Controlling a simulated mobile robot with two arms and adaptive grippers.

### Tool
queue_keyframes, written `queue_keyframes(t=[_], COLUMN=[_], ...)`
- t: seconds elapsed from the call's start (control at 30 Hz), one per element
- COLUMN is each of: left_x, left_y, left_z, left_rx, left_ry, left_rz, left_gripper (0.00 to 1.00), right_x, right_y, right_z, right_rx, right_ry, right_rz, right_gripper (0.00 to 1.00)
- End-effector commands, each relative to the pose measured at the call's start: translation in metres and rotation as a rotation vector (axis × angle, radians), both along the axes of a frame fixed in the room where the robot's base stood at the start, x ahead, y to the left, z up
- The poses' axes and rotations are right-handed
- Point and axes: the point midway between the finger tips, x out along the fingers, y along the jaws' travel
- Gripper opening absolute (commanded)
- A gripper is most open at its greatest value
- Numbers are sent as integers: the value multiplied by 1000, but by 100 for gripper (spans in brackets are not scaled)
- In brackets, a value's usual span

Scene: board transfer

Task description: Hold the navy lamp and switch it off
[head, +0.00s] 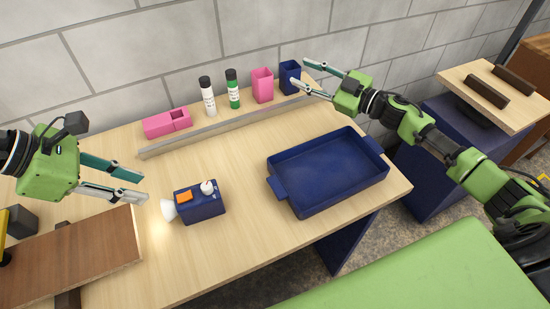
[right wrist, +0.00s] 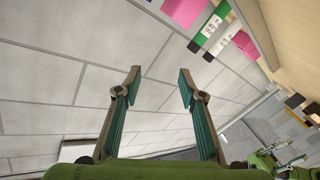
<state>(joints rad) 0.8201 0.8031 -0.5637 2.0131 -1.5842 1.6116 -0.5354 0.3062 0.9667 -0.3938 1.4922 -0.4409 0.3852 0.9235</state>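The navy lamp (head: 203,207) is a small box on the table, left of the tray. It has an orange switch (head: 184,197) and a white knob (head: 207,187) on top. A white lamp head (head: 169,210) sits on its left end, with a warm glow on the tabletop beside it. My left gripper (head: 144,186) is open and empty, just left of and behind the lamp, apart from it. My right gripper (head: 299,74) is open and empty near the navy cup at the back; in the right wrist view its fingers (right wrist: 159,85) are spread before the wall.
A navy tray (head: 328,205) stands on the right of the table (head: 230,250). Behind a grey rail (head: 230,128) are a pink holder (head: 167,123), two marker bottles (head: 232,90), a pink cup (head: 262,85) and a navy cup (head: 290,76). A brown board (head: 75,258) lies front left.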

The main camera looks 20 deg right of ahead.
Motion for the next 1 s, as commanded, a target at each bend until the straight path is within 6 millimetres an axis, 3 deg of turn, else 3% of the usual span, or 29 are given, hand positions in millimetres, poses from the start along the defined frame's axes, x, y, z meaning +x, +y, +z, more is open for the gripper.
queue_keyframes(t=[0.03, 0.2, 0.33, 0.5, 0.6, 0.77, 1.0], left_x=[0, 0, 0, 0, 0, 0, 0], left_y=[0, 0, 0, 0, 0, 0, 0], left_z=[0, 0, 0, 0, 0, 0, 0], left_rx=[0, 0, 0, 0, 0, 0, 0], left_ry=[0, 0, 0, 0, 0, 0, 0], left_rz=[0, 0, 0, 0, 0, 0, 0], left_gripper=[28, 28, 28, 28, 28, 28, 28], right_x=[-9, -63, -123, -190, -215, -231, -230], right_y=[28, 112, 152, 174, 179, 182, 196], right_z=[14, 28, 17, -3, -10, -14, -20], right_rx=[-4, -11, -19, -17, -15, -12, -8], right_ry=[2, 108, 276, 489, 573, 632, 635], right_rz=[81, 354, 521, 639, 671, 689, 693], right_gripper=[37, 37, 37, 37, 37, 37, 37])
